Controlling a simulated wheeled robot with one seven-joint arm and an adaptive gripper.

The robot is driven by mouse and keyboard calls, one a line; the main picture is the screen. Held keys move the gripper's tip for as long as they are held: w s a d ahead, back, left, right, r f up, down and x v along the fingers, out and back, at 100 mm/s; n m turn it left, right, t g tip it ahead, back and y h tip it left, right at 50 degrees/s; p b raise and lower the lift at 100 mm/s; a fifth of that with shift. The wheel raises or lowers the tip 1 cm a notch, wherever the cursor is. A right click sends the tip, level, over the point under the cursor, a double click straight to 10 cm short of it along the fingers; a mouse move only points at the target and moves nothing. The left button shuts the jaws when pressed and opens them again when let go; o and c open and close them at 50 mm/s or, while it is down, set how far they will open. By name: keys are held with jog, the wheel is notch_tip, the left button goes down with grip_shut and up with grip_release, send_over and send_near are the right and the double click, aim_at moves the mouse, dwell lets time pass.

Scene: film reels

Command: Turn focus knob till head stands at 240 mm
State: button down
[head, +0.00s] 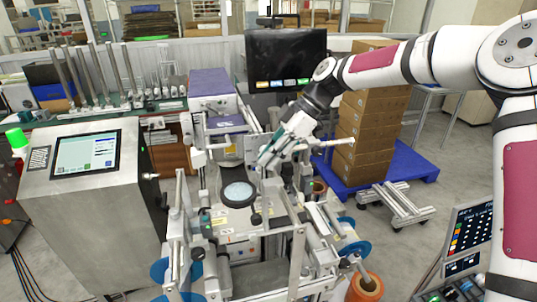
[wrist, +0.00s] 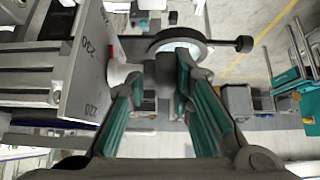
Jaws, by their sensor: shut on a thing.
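My gripper (wrist: 160,72) is shut on a dark round focus knob (wrist: 164,82), with a teal-lined finger on each side of it. In the head view my gripper (head: 272,152) is at the upper part of the stand in the middle, and the knob is hidden there. A grey scale plate (wrist: 88,62) stands left of the knob in the wrist view. It carries "220" low down and what looks like "230" higher up. A red and white part (wrist: 118,72) sits at the plate's edge by the knob. I cannot tell the exact reading.
A ring-shaped head (wrist: 180,42) with a black-ended handle lies just beyond the knob. A round lit disc (head: 238,193) sits below my gripper. Machine frames crowd around it. A control cabinet (head: 85,190) stands left, a monitor (head: 286,58) behind, stacked boxes (head: 368,130) right.

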jog(key=shift+s+d+f, duration=0.15)
jog(key=shift+s+f, duration=0.15)
jog(key=shift+f, duration=0.05)
jog(key=c, duration=1.6)
grip_release()
jog(key=shift+r, duration=0.25)
jog(key=shift+w+d+r, duration=0.1)
jog(key=shift+w+r, duration=0.05)
jog(key=v, duration=1.1)
jog(key=shift+d+r, duration=0.15)
jog(key=shift+r, duration=0.05)
